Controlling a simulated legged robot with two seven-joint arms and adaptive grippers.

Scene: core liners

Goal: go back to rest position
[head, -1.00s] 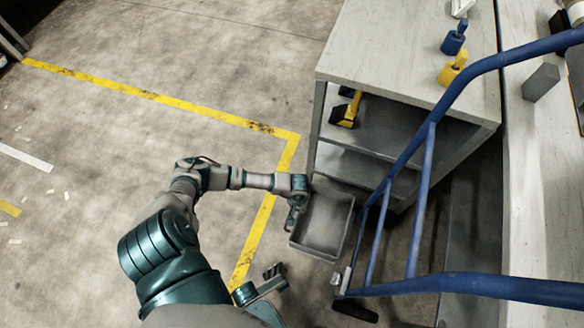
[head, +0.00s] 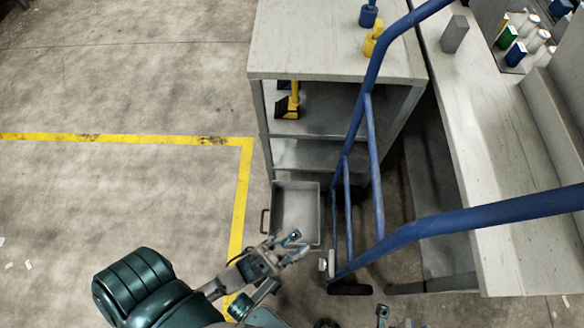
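My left arm comes in from the bottom left. Its gripper (head: 299,244) is over the front edge of a grey drawer-like tray (head: 297,188), with its fingers apart and nothing seen between them. I cannot tell whether it touches the tray. The tray juts out low from the grey shelf unit and has a handle (head: 264,222) on its left side. Small dark parts at the bottom edge (head: 383,314) may belong to my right gripper. They are too cut off to show its state.
A blue tubular cart frame (head: 378,190) stands close on the right. The shelf unit (head: 340,50) holds a yellow-handled tool (head: 291,104); yellow (head: 376,42) and blue (head: 368,16) items stand on top. A workbench (head: 480,130) carries a grey block (head: 454,34). Open floor lies left.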

